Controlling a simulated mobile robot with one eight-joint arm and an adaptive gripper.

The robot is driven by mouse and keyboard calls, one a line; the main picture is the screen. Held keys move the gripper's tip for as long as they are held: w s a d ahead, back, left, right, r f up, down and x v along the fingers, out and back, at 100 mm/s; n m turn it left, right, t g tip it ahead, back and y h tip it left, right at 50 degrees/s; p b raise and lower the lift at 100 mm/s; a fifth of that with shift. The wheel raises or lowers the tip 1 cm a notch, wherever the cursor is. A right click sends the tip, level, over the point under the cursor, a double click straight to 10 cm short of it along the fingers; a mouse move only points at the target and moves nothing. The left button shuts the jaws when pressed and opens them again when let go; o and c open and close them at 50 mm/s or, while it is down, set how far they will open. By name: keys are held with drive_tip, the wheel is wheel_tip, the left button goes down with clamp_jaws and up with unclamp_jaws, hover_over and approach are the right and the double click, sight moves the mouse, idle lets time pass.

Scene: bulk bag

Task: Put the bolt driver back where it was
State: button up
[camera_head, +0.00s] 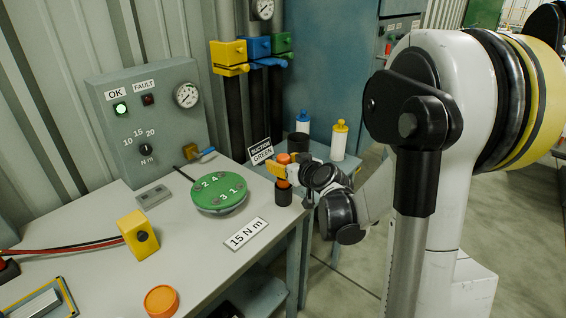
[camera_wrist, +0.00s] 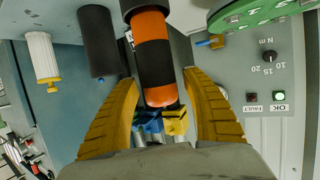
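The bolt driver (camera_head: 282,183) is an upright cylinder banded orange and black, at the right edge of the grey bench. In the wrist view the bolt driver (camera_wrist: 152,62) stands between my yellow fingers. A wider black part (camera_wrist: 145,8) shows at the driver's far end in the wrist view. I cannot tell whether the driver rests in a holder or hangs just above the bench.
A green numbered disc (camera_head: 219,192), a "15 N m" label (camera_head: 246,234), a yellow block (camera_head: 138,235) and an orange cap (camera_head: 161,300) are on the bench. A control panel (camera_head: 152,120) stands behind. Bottles (camera_head: 339,140) and a black cylinder (camera_head: 303,145) stand on the blue surface beyond.

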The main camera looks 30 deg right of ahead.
drive_tip(key=shift+s+r, duration=0.1)
drive_tip(key=shift+r, duration=0.15)
drive_tip(key=d+p+v, duration=0.1)
drive_tip(key=p+v, duration=0.3)
drive_tip(key=v, duration=0.8)
drive_tip(key=s+a+n+g+y, duration=0.1)
drive_tip(key=s+a+g+y, duration=0.2)
drive_tip(key=a, duration=1)
drive_tip(key=s+a+g+h, duration=0.2)
drive_tip(key=s+a+g, duration=0.2)
drive_tip(key=s, duration=0.9)
drive_tip(key=shift+a+r, duration=0.3)
drive_tip(key=shift+a, duration=0.5)
drive_tip(key=shift+c, duration=0.4)
